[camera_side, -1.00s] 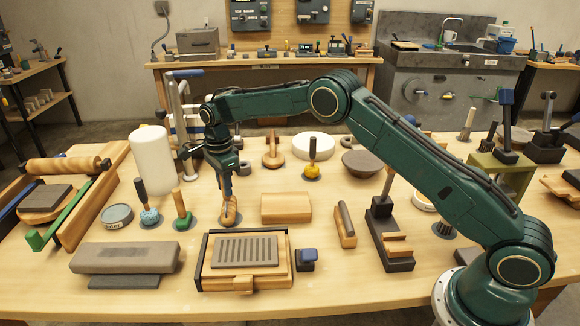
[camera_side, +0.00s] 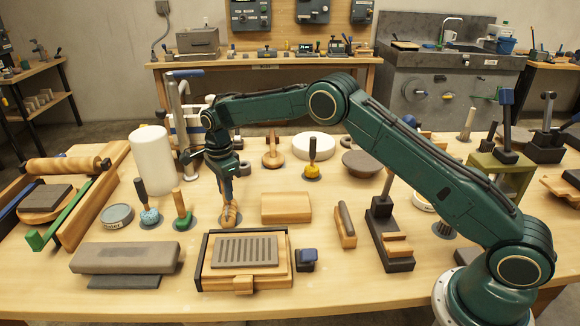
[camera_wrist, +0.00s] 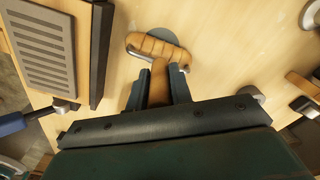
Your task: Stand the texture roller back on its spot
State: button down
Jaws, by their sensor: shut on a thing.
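The texture roller is a ridged wooden cylinder (camera_side: 231,213) on a wooden handle. My gripper (camera_side: 228,190) points down and is shut on the handle, with the roller head at the bottom. In the wrist view the handle (camera_wrist: 158,82) sits between both jaws (camera_wrist: 158,92), and the ridged head (camera_wrist: 157,47) lies crosswise beyond them. A round grey-blue spot (camera_wrist: 161,34) shows partly from under the head, which covers much of it. I cannot tell whether the head touches the spot or hangs just above it.
A green-based tool (camera_side: 182,217) stands close on the left and a wooden block (camera_side: 286,207) lies to the right. A grooved board in a tray (camera_side: 245,251) is in front. A yellow-based tool (camera_side: 312,165) and a white cylinder (camera_side: 152,160) stand farther off.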

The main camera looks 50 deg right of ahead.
jog(key=c, duration=1.2)
grip_release()
jog(key=shift+o, duration=0.2)
jog(key=shift+f, duration=0.1)
jog(key=shift+r, duration=4.05)
